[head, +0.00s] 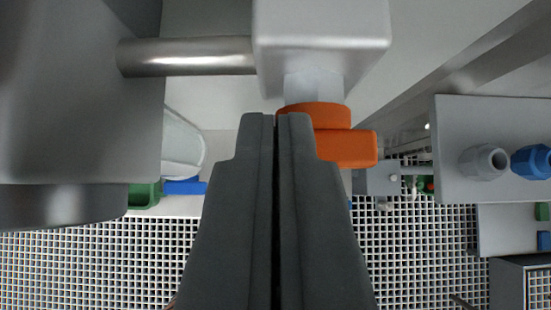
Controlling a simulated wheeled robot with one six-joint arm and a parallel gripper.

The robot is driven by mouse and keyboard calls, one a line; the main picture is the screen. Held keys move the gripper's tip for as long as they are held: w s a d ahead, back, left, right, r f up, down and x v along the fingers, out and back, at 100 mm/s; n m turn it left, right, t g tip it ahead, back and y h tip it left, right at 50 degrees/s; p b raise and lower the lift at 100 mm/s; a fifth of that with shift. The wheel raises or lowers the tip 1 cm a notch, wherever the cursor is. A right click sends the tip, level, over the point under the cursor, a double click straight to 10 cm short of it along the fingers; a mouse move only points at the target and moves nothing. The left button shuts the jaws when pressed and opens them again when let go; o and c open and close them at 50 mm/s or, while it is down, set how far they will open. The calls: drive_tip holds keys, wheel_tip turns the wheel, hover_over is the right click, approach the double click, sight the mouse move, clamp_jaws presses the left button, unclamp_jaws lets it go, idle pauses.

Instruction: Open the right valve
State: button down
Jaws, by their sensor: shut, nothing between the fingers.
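An orange valve handle (349,146) sits below a pale fitting under a grey metal block at the upper middle of the head view. It has a rounded hub and a flat lever part that points to the right. My gripper (277,116) is shut and empty, its dark fingers pointing up the picture. The fingertips overlap the left part of the orange handle in the view and hide some of it. I cannot tell whether they touch it. No other valve handle is clear in view.
A metal rod (185,56) joins the block (321,25) to a large grey body (75,100) at left. A grey panel (480,185) with a grey and a blue fitting stands at right. White grating (90,265) lies below.

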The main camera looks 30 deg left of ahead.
drive_tip(key=shift+s+a+f+n+t+h, duration=0.2)
drive_tip(key=shift+n+t+h, duration=0.1)
drive_tip(key=shift+h, duration=0.2)
idle(0.4)
drive_tip(key=shift+s+a+f, duration=0.1)
drive_tip(key=shift+a, duration=0.1)
drive_tip(key=shift+s+a+f, duration=0.2)
drive_tip(key=shift+a+f, duration=0.1)
drive_tip(key=shift+f, duration=0.4)
drive_tip(key=shift+s+a+f, duration=0.15)
drive_tip(key=shift+a+f, duration=0.1)
drive_tip(key=shift+f, duration=0.45)
drive_tip(key=shift+d, duration=0.1)
idle(1.0)
